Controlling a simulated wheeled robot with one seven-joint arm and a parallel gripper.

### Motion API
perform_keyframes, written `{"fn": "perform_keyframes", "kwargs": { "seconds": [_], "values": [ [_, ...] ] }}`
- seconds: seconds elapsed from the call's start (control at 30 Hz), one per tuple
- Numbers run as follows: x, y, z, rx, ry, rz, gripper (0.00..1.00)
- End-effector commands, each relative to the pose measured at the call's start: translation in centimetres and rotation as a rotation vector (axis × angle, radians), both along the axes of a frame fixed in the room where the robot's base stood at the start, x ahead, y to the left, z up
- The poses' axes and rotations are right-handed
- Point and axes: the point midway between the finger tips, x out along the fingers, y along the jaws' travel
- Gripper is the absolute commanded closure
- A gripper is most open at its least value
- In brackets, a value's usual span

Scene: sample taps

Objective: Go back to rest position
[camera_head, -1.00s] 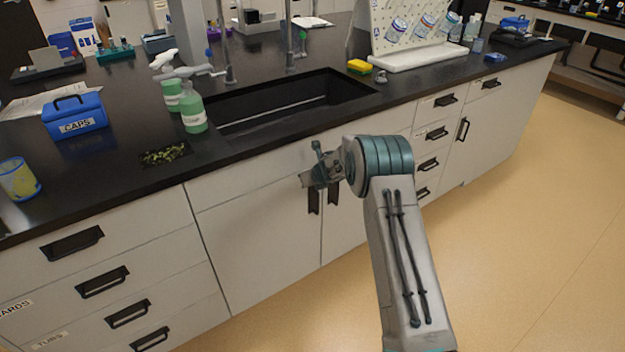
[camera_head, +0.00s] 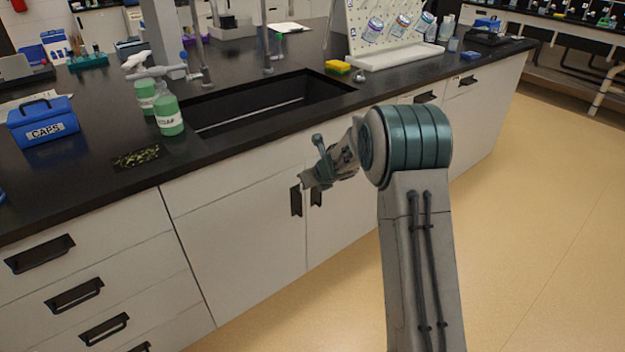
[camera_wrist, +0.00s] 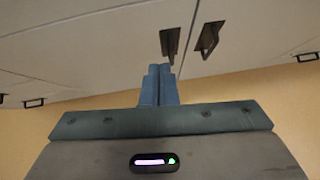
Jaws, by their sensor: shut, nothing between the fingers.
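My gripper (camera_wrist: 159,85) is shut and empty in the wrist view, its two blue-grey fingers pressed together. Beyond the fingertips are two dark door handles (camera_wrist: 207,38) on the white cabinet front. In the head view my arm reaches up from the bottom right and bends toward the cabinet doors under the sink (camera_head: 245,240). The wrist end shows in front of the doors, just above the two handles (camera_head: 296,201); the fingers are hard to make out there.
The tan floor (camera_head: 530,200) at right is clear.

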Motion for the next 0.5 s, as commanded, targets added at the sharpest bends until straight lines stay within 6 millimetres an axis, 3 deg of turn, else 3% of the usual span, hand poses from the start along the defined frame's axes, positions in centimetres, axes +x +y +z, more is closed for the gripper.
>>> {"fn": "perform_keyframes", "kwargs": {
  "seconds": [0.17,0.27,0.37,0.5],
  "values": [
    [-0.8,-0.7,1.1,0.002,0.0,-0.008,1.0],
    [-1.0,-1.4,2.9,0.035,-0.003,-0.078,1.0],
    [-1.5,-2.7,6.5,0.123,-0.005,-0.255,1.0],
    [-3.7,-6.1,13.1,0.34,-0.001,-0.645,1.0]
  ]
}}
